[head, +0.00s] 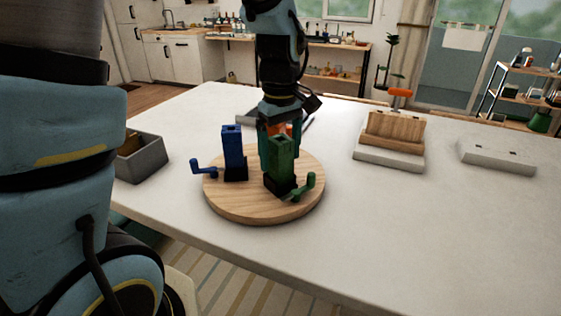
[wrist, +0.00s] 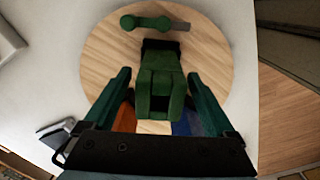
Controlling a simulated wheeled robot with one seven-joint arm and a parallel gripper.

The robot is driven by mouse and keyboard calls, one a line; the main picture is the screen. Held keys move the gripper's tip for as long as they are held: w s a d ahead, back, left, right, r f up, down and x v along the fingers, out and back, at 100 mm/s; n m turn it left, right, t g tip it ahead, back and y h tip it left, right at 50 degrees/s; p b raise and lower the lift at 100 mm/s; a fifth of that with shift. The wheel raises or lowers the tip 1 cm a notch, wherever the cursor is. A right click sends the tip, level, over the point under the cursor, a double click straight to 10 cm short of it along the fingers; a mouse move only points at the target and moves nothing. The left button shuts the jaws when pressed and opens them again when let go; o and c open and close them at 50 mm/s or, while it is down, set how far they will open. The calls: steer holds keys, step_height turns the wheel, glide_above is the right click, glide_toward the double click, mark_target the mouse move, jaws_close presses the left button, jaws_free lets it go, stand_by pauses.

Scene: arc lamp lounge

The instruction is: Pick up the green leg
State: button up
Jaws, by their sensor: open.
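The green leg (head: 281,157) stands upright on the round wooden board (head: 235,205), with a dark foot and a green crank-like piece (head: 308,186) at its right. My gripper (wrist: 157,76) is above the board, pointing down. In the wrist view the green leg (wrist: 162,82) lies between its two open fingers, with a gap visible on each side. I cannot tell whether either finger touches it. In the head view the leg hides part of the gripper.
A blue leg (head: 233,150) stands left on the board. An orange part (wrist: 125,118) is partly hidden behind my gripper. A grey bin (head: 143,163) is left; a wooden block on a pale base (head: 390,158) and a white slab (head: 497,158) are right. The front right tabletop is clear.

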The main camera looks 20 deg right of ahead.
jaws_close()
stand_by(0.7)
